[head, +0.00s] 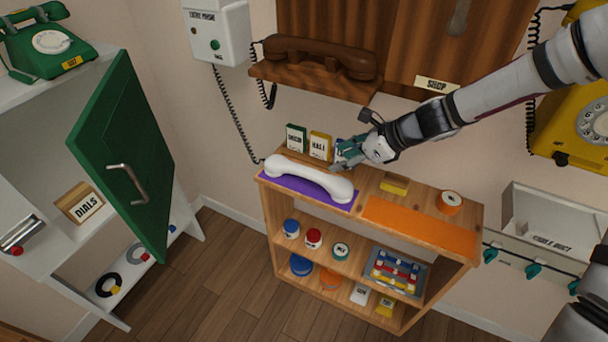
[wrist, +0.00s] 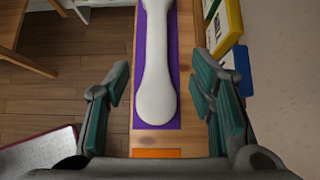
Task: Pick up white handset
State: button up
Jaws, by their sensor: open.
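The white handset (head: 308,179) lies on a purple mat (head: 275,189) on top of the wooden shelf unit. In the wrist view the handset (wrist: 155,75) runs lengthwise away from me, with its near rounded end between and just beyond my fingers. My gripper (wrist: 162,100) is open, with its teal finger pads on either side of the handset and apart from it. In the head view my gripper (head: 345,155) is above the back edge of the shelf top, behind the handset's right part.
A green box (head: 296,138) and a yellow box (head: 320,145) stand behind the handset, close to my gripper. An orange mat (head: 420,225), a yellow block (head: 394,184) and an orange roll (head: 450,202) occupy the right of the shelf top. A brown handset (head: 320,57) rests on the wall shelf above.

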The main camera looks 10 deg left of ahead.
aim_at(311, 171)
jog(key=b+x, duration=0.1)
jog(key=x, duration=0.7)
jog(key=shift+a+f, duration=0.1)
jog(key=shift+b+x, duration=0.65)
jog(key=shift+x, duration=2)
jog(key=shift+s+a, duration=0.1)
jog(key=shift+s, duration=0.05)
jog(key=shift+c, duration=0.2)
grip_shut()
